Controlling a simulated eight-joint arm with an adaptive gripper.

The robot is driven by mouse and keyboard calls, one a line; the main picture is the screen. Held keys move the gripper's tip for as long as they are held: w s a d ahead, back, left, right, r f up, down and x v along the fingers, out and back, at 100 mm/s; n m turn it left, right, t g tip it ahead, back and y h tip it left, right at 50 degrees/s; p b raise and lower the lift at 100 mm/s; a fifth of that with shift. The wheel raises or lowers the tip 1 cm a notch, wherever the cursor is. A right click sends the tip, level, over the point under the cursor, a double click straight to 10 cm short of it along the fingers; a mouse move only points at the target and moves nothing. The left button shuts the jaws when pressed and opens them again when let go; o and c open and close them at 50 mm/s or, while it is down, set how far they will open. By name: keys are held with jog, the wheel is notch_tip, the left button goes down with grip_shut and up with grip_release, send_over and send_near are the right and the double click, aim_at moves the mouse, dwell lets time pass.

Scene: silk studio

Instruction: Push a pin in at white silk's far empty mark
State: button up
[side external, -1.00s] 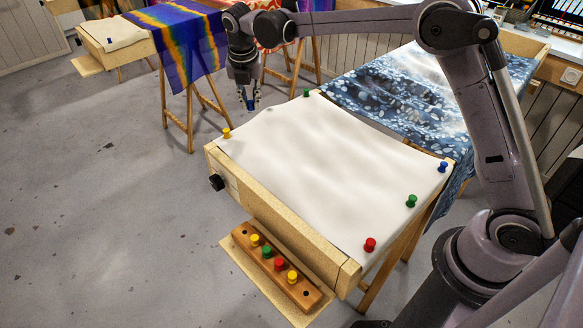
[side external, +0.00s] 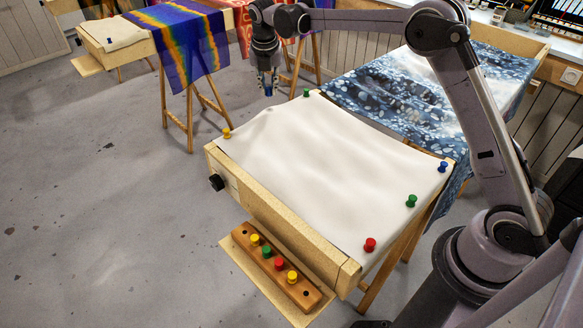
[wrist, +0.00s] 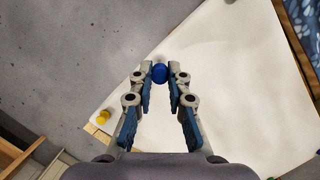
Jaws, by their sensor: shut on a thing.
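The white silk (side external: 320,165) is stretched over a wooden frame, and part of it shows in the wrist view (wrist: 235,75). Pins stand on its edges: yellow (side external: 227,133) at left, green (side external: 306,93) at the far end, and blue (side external: 443,166), green (side external: 411,201) and red (side external: 370,244) at right and front. My gripper (side external: 268,86) is shut on a blue pin (wrist: 160,73). It holds the pin in the air near the silk's far left edge, between the yellow and green pins in the picture. I cannot make out the empty mark.
A wooden pin block (side external: 293,277) with several coloured pins and an empty hole at each end sits on a ledge at the front. A blue patterned cloth (side external: 410,95) lies beyond the silk. A rainbow cloth (side external: 190,45) hangs on a stand behind left.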

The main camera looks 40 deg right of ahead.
jog(key=shift+f, duration=3.05)
jog(key=shift+f, duration=0.25)
jog(key=o, duration=0.8)
jog(key=v, duration=1.2)
jog(key=shift+a, duration=0.1)
